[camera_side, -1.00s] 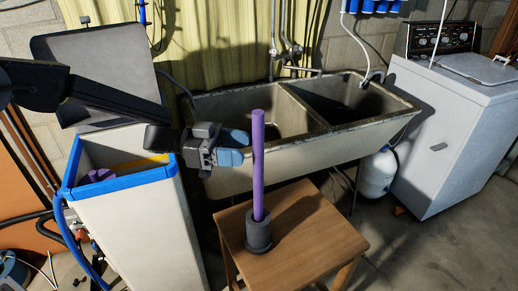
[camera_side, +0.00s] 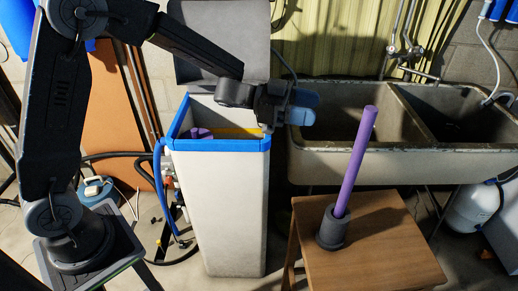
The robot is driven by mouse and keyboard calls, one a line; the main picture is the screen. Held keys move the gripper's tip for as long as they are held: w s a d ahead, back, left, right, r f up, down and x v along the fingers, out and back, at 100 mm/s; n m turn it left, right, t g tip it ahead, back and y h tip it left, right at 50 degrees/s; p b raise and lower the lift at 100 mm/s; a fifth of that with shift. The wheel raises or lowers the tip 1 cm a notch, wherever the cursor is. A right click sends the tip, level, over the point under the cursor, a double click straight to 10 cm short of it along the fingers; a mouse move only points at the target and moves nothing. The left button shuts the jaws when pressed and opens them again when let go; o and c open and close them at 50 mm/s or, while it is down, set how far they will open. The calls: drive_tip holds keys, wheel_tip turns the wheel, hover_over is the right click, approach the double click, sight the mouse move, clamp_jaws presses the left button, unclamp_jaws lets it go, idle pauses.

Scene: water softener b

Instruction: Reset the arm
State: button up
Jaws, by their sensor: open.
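My gripper (camera_side: 303,107) is open and empty, its two blue fingertips pointing right. It hangs in the air at the right end of the white softener cabinet (camera_side: 222,200), level with the cabinet's blue rim in the picture. A purple rod (camera_side: 356,160) stands in a dark grey round holder (camera_side: 332,228) on a wooden stool (camera_side: 385,262). The rod tilts to the right in the picture. My gripper is left of the rod's top, with a clear gap between them. Inside the open cabinet, a purple part (camera_side: 201,133) and a yellow edge (camera_side: 238,131) show.
A concrete double sink (camera_side: 345,160) is behind the stool, with taps (camera_side: 405,48) above it. The cabinet's grey lid (camera_side: 220,50) stands up behind my arm. A blue hose (camera_side: 159,190) runs down the cabinet's left side. A white tank (camera_side: 472,208) is at right.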

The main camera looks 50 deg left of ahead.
drive_tip(key=s+a+r+n+t+y, duration=0.5)
drive_tip(key=a+r+n+y, duration=0.35)
drive_tip(key=a+y, duration=0.35)
drive_tip(key=s+f+n+g+y, duration=0.1)
drive_tip(key=s+f+n+g, duration=0.1)
drive_tip(key=s, duration=0.9)
drive_tip(key=s+f+n+g+y, duration=0.2)
drive_tip(key=s+f+g, duration=0.3)
drive_tip(key=s, duration=0.6)
drive_tip(key=shift+s+g, duration=0.25)
drive_tip(key=shift+g, duration=0.45)
